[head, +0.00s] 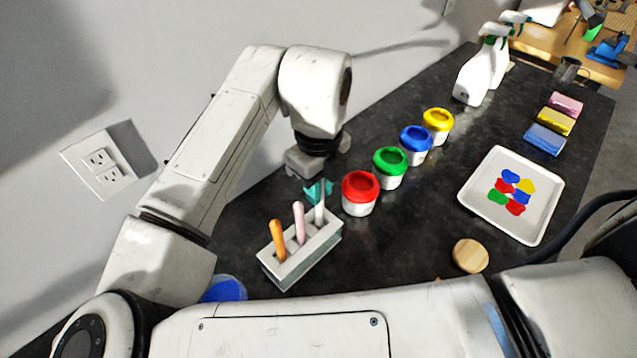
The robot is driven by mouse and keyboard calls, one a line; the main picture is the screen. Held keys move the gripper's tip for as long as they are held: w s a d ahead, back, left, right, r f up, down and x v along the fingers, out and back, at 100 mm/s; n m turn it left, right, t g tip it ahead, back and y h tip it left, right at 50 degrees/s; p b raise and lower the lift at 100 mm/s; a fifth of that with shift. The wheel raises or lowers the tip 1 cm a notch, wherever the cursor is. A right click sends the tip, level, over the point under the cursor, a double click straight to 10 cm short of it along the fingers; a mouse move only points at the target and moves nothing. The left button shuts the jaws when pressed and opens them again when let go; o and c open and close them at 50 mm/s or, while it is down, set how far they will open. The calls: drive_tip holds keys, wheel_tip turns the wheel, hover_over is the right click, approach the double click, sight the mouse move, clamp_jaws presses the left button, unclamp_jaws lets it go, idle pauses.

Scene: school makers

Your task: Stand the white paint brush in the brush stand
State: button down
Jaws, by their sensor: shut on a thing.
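The brush stand (300,258) is a pale grey block on the dark counter, left of the paint pots. An orange brush (278,242) and a pink brush (299,222) stand upright in it. The white paint brush (319,212) is upright at the stand's far right end, in line with the other two. Its lower end meets the top of the stand, but I cannot tell how deep it sits. My gripper (318,190), with teal fingertips, points down above that end and is shut on the white brush's upper part. The fingers hide the brush's top.
Red (360,193), green (389,167), blue (416,144) and yellow (438,125) paint pots run in a row close right of my gripper. A paint tray (512,195), a wooden disc (470,255), sponges (555,122) and spray bottles (483,70) lie farther right. A wall is at left.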

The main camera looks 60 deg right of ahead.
drive_tip(key=shift+f+b, duration=0.95)
drive_tip(key=shift+f, duration=0.45)
drive_tip(key=c, duration=1)
unclamp_jaws()
drive_tip(key=shift+r, duration=0.1)
wheel_tip(320, 180, up, 11)
drive_tip(key=shift+f, duration=0.2)
